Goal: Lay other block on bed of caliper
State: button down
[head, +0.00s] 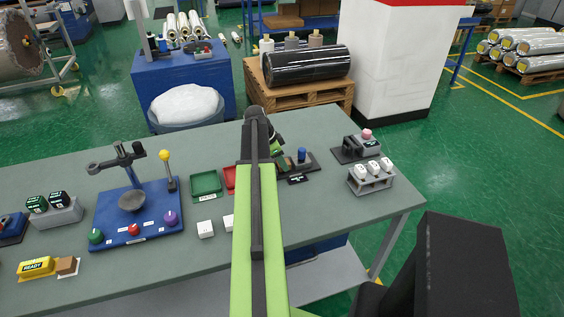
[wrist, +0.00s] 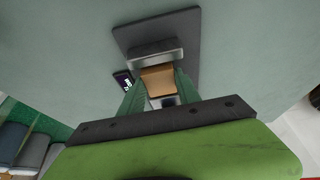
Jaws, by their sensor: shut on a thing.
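My gripper (wrist: 159,76) is shut on a tan block (wrist: 157,82), with a green finger on each side. The block is right beside the pale metal jaw of the caliper (wrist: 186,27), whose dark grey base plate lies on the table. I cannot tell whether the block touches the bed. A steel and dark blue part shows just below the block in the wrist view.
A grey rack of white pieces (head: 370,183) and a dark fixture with a pink knob (head: 366,135) stand to the right. A blue station (head: 133,224) is at left.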

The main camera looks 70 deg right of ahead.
jog(key=shift+f, duration=0.15)
jog(key=c, duration=0.8)
grip_release()
jog(key=shift+o, duration=0.2)
jog(key=p+v, duration=1.6)
jog(key=v, duration=0.1)
jog(key=shift+r, duration=0.2)
jog(key=shift+w+f, duration=0.1)
jog(key=shift+w, duration=0.1)
